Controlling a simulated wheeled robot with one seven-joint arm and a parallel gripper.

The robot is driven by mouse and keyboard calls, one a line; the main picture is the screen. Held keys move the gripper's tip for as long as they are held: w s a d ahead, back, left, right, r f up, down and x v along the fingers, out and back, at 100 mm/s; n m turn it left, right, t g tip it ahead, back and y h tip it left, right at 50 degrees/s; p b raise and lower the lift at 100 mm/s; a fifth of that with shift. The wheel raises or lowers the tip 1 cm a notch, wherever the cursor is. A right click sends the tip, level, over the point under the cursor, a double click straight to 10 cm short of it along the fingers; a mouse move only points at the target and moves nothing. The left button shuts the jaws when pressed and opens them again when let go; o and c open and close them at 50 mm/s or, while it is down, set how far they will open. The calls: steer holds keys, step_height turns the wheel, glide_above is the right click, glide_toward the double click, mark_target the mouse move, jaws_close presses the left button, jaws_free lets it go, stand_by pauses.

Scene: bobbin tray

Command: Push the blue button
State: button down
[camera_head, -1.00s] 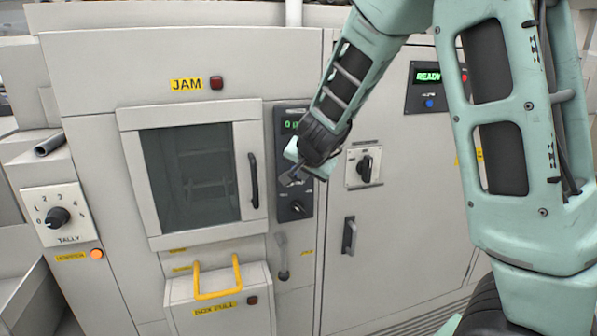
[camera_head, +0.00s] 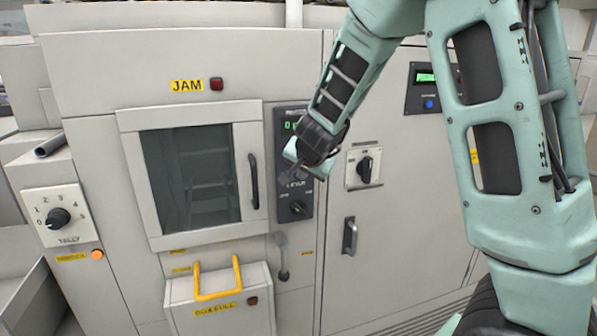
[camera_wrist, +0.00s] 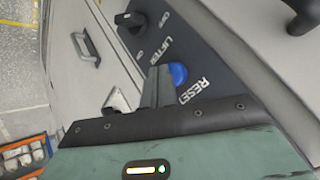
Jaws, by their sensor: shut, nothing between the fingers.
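A blue button (camera_wrist: 178,75) sits on the dark control panel (camera_head: 309,211), beside the white word RESET in the wrist view. My gripper (camera_wrist: 158,80) is shut and empty, its fingertips right at the button's edge and covering part of it. I cannot tell whether they touch it. In the head view my gripper (camera_head: 292,176) is in front of the same panel and hides that button. Another blue button (camera_head: 429,104) shows under the green display on the right panel.
A black LIFTER knob (camera_wrist: 129,20) is on the same panel. The window door's dark handle (camera_head: 253,181) is close on the left. A yellow-handled box (camera_head: 220,310) stands below.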

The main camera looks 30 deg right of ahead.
steer(key=shift+w+d, duration=0.1)
steer(key=shift+w, duration=0.4)
stand_by(0.8)
steer(key=shift+s, duration=0.15)
steer(key=shift+s+a, duration=0.25)
steer(key=shift+s, duration=0.5)
steer(key=shift+s, duration=0.1)
steer(key=s, duration=0.2)
steer(key=s+a, duration=0.1)
steer(key=s, duration=0.1)
steer(key=shift+s+a, duration=0.2)
steer(key=shift+s, duration=0.15)
stand_by(0.8)
